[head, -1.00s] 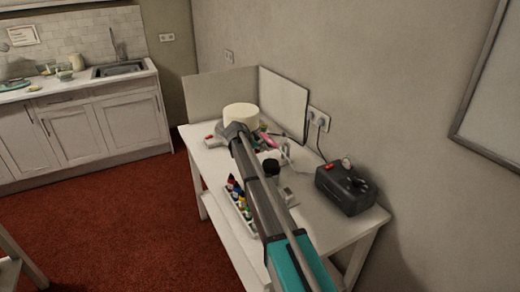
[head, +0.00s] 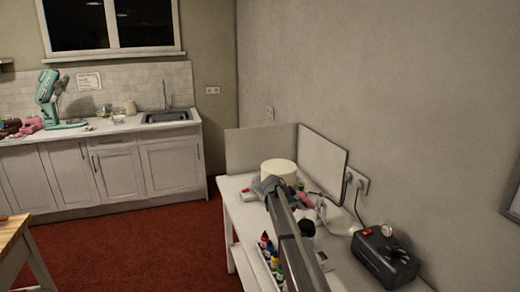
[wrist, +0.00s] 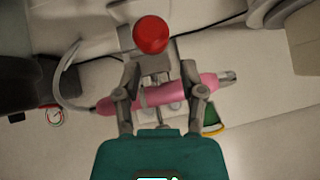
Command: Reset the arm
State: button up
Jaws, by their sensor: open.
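My arm reaches over the white table (head: 233,222) in the head view. My gripper (head: 269,184) is at its far end, in front of the white cake-like cylinder (head: 279,170). In the wrist view my gripper (wrist: 159,72) is open, with its two fingers apart. A pink pen-shaped tool (wrist: 166,95) with a metal tip at the right lies across the picture at the fingers. I cannot tell whether it touches them. A red round knob or ball (wrist: 150,34) shows just beyond the fingertips.
A black box-shaped machine (head: 386,258) with a cable stands on the table at the right. Several colour bottles (head: 271,256) stand left of my arm. Upright white panels (head: 322,158) edge the table's back. A kitchen counter (head: 100,128) stands at the left, with red floor before it.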

notch_tip(320, 180, up, 7)
jog(key=p, duration=0.6)
jog(key=shift+r, duration=0.15)
jog(key=shift+r+p, duration=0.5)
jog(key=shift+p, duration=0.25)
